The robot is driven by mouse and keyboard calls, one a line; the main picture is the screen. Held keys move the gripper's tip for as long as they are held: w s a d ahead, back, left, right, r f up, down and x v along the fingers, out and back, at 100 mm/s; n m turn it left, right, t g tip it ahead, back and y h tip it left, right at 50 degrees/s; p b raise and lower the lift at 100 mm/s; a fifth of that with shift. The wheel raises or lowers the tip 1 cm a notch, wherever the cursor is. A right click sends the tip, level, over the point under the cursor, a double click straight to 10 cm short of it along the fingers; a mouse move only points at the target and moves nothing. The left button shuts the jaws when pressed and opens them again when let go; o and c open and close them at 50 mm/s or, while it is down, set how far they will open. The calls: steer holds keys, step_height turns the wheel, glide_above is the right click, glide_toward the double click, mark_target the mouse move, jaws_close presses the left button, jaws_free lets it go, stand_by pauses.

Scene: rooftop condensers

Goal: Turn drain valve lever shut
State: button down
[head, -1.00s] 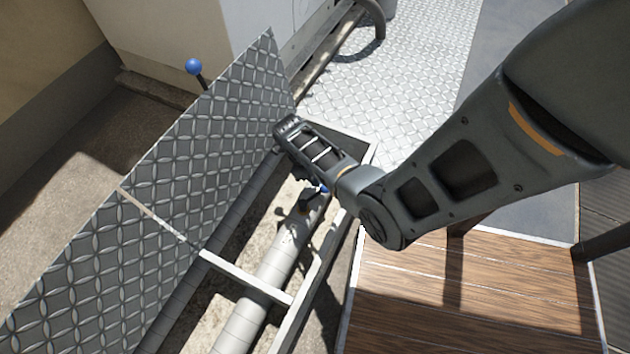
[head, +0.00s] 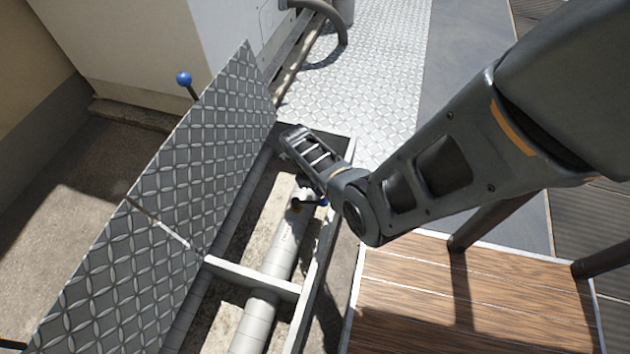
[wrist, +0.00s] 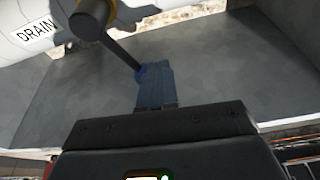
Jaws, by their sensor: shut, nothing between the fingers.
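The drain valve (head: 300,203) sits on the pale pipe in the open trench, partly hidden under my arm. Its lever ends in a blue tip (head: 322,202) that points sideways from the pipe, toward the right trench wall. In the wrist view, a "DRAIN" label (wrist: 37,30) is on the pipe. The dark lever (wrist: 120,50) slants from the valve hub (wrist: 92,14) down to its blue tip beside my gripper (wrist: 155,72). The fingers are shut with nothing between them. The tip appears to touch their left side. The fingertips are hidden in the head view.
A raised tread-plate cover (head: 190,150) with a blue-knobbed rod (head: 184,79) stands left of the trench. A crossbar (head: 252,279) spans the trench. Wooden decking (head: 450,300) lies to the right. The trench walls are close around my gripper.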

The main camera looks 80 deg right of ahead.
steer(key=shift+s+a+p, duration=0.4)
steer(key=shift+a+p, duration=0.2)
steer(key=shift+a, duration=0.3)
steer(key=shift+r, duration=0.1)
